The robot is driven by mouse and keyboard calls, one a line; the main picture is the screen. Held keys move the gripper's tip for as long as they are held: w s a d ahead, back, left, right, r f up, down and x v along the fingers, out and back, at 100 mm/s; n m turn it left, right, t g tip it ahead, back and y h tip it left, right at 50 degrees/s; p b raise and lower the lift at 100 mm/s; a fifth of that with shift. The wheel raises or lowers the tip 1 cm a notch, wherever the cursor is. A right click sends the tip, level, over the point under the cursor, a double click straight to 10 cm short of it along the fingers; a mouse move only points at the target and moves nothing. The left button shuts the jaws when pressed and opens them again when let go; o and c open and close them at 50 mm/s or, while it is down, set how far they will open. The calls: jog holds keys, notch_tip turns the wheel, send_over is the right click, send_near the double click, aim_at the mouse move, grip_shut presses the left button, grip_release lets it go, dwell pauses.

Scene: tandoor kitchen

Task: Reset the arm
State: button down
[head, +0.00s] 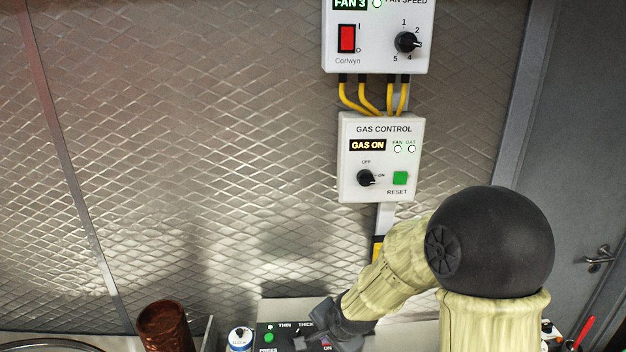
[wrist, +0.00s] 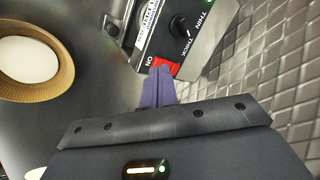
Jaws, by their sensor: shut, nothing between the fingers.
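My gripper (wrist: 160,74) shows in the wrist view with its purple fingers shut together and nothing between them. Its fingertips are right beside a red switch (wrist: 165,65) marked ON, on a press control box (wrist: 206,55); I cannot tell whether they touch it. In the head view the same box (head: 285,310) is at the bottom, with a green button and THIN and THICK labels. There my arm bends down from the right, and its dark end covers part of the box. The fingertips are hard to make out in that view.
A white gas control panel (head: 381,185) reading GAS ON and a fan panel (head: 376,60) reading FAN 3 hang on the quilted metal wall (head: 200,150). A brown cylinder (head: 165,325) stands left of the box. A round tan rim (wrist: 66,75) around something white is left in the wrist view.

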jog(key=s+d+r+n+g+h+b, duration=0.1)
jog(key=s+d+n+g+h+b, duration=0.1)
jog(key=s+d+n, duration=0.7)
jog(key=s+d, duration=0.3)
jog(key=s, duration=0.1)
jog(key=shift+s+d+g+h, duration=0.2)
jog(key=shift+s+g+h, duration=0.05)
jog(key=shift+g+h, duration=0.05)
jog(key=shift+r, duration=0.1)
dwell(0.7)
